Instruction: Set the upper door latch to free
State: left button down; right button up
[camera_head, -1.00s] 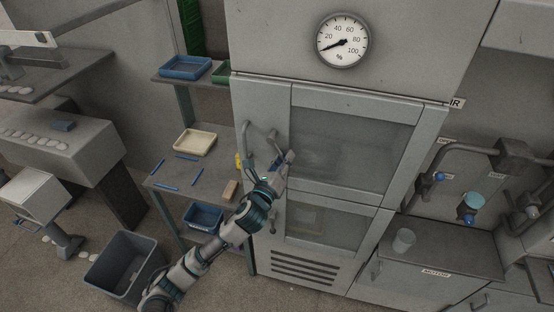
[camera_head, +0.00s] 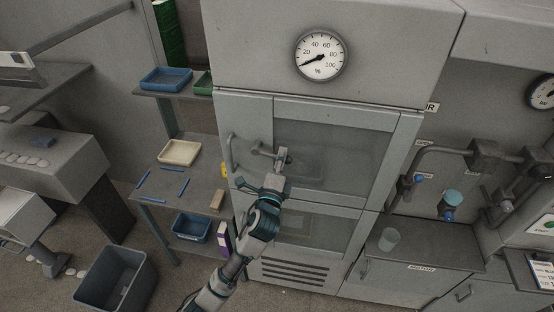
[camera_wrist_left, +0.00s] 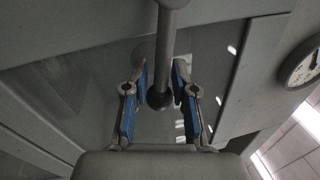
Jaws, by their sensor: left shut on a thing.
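The upper door (camera_head: 345,150) of the grey cabinet is closed, with a large window. Its latch is a short grey lever (camera_head: 264,151) beside the curved door handle (camera_head: 231,155), pointing right and nearly level. My left gripper (camera_head: 284,156) is at the lever's free end, in front of the window's left part. In the left wrist view, the lever (camera_wrist_left: 168,45) comes down from the top and ends in a round knob (camera_wrist_left: 160,98). The blue-padded fingers of the left gripper (camera_wrist_left: 160,92) stand on either side of that knob. My right gripper is in neither view.
A lower door (camera_head: 312,226) with its own window sits below. A round gauge (camera_head: 320,55) is above the upper door. Shelves with a cream tray (camera_head: 180,152) and a blue bin (camera_head: 191,228) stand at the left. Pipes and a glass (camera_head: 389,239) are at the right.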

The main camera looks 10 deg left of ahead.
pick_arm(q)
jog(key=shift+d+r+n, duration=0.25)
jog(key=shift+r+n, duration=0.2)
jog(key=shift+n, duration=0.15)
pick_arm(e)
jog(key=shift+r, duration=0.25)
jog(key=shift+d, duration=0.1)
pick_arm(q)
jog(key=c, duration=0.9)
grip_release()
jog(key=shift+w+d, duration=0.1)
jog(key=shift+d, duration=0.1)
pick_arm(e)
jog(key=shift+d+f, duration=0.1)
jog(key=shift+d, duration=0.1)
pick_arm(q)
jog(key=shift+d, duration=0.1)
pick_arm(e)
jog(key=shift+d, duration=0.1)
pick_arm(q)
jog(key=v, duration=1.2)
jog(key=shift+d+f, duration=0.1)
jog(key=shift+d, duration=0.1)
jog(key=shift+a, duration=0.15)
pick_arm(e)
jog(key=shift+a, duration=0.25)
